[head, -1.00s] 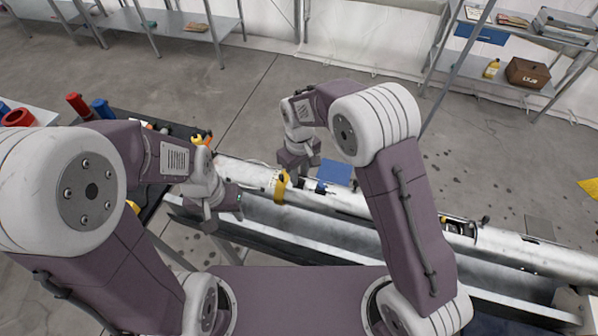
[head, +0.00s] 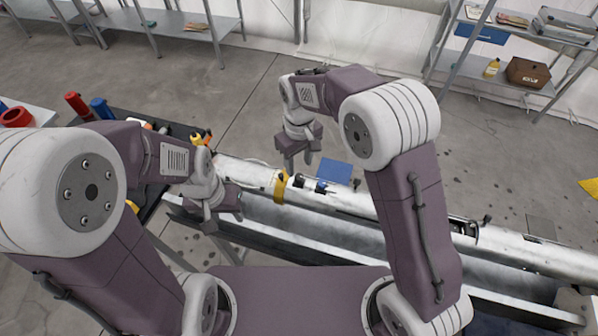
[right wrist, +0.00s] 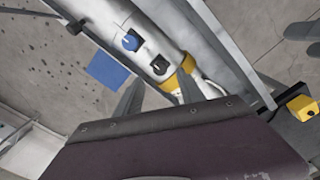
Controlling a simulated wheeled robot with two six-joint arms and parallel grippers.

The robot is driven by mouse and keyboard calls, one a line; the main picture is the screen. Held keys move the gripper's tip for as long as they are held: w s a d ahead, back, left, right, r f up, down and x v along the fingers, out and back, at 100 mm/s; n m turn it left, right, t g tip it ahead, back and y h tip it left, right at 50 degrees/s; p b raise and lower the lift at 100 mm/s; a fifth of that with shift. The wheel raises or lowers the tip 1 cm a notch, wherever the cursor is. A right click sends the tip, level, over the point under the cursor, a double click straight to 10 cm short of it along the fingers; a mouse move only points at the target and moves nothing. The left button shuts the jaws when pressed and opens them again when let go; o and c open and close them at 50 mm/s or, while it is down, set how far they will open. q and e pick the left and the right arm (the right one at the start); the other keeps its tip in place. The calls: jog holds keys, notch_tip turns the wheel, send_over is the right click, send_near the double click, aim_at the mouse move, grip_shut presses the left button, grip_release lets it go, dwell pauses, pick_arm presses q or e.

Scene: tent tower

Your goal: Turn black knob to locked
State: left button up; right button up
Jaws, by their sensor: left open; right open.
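A black knob (head: 299,180) sits on top of a white tube (head: 350,204), just right of a yellow band (head: 281,185). In the right wrist view the black knob (right wrist: 158,66) shows a pale mark; I cannot read its setting. A blue knob (right wrist: 131,41) sits farther along the tube. My right gripper (head: 298,166) is open and empty, raised above and behind the tube near the black knob. Its two fingers (right wrist: 158,88) show apart in the right wrist view, with the knob beyond them. My left gripper (head: 223,217) is open and empty at the tube's left front.
A long grey trough (head: 310,223) runs in front of the tube. A blue flat piece (head: 335,171) lies behind it. A dark table (head: 125,118) with red and blue items is at the left. Shelves (head: 515,65) stand at the back right.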

aim_at(299, 177)
notch_tip(299, 177, up, 4)
jog(key=shift+r, duration=0.15)
dwell(0.4)
jog(key=s+d+m+b, duration=0.2)
jog(key=d+m+b, duration=0.1)
jog(key=d, duration=0.8)
jog(key=s+d+f+m+t, duration=0.1)
jog(key=s+d+f+m, duration=0.3)
jog(key=s+d+f, duration=0.3)
jog(key=shift+s+f+m, duration=0.3)
jog(key=shift+s+f, duration=0.95)
jog(key=shift+s, duration=1.6)
